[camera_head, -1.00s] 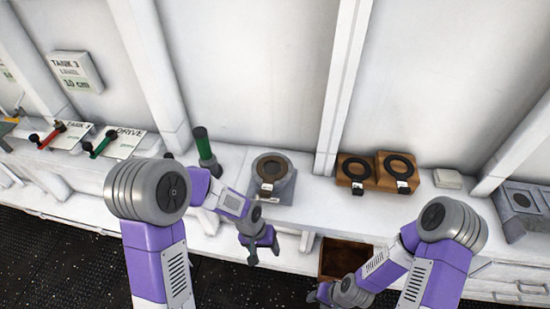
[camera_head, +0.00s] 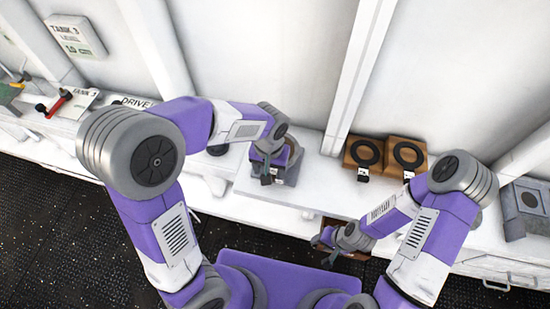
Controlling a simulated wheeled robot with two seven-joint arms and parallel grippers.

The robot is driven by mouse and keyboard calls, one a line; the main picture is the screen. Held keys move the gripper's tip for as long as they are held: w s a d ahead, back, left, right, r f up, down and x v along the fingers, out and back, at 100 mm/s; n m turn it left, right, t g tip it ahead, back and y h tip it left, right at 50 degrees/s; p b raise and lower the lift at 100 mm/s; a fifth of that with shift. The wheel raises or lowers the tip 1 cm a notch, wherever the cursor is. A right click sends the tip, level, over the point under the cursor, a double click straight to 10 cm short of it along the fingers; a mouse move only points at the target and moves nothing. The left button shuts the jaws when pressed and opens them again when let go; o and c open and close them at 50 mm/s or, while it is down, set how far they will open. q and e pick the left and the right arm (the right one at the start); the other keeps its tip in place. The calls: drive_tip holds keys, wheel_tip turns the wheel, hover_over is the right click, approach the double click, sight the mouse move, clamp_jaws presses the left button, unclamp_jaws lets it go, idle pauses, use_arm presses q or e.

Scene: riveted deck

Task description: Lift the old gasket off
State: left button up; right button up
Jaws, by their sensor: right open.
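The grey flange block (camera_head: 292,160) stands on the white bench, mostly covered by my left arm. The old gasket, a brownish ring on this block in the earlier frame, is hidden now behind the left gripper and wrist. My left gripper (camera_head: 266,178) is over the front of the block, pointing down; whether its fingers are apart or touch the gasket cannot be told. My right gripper (camera_head: 327,264) is open, low in front of the bench, by the brown open bin (camera_head: 358,256), which it partly covers.
Two dark rings (camera_head: 364,152) (camera_head: 409,155) rest on a brown stepped stand (camera_head: 386,143) with small tags. A grey box (camera_head: 525,207) is at the far right. A red-handled lever (camera_head: 59,104) is at the far left. The bench between flange block and stand is clear.

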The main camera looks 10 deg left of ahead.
use_arm(q)
drive_tip(key=shift+f, duration=0.55)
drive_tip(key=shift+s, duration=0.15)
drive_tip(key=c, duration=1.1)
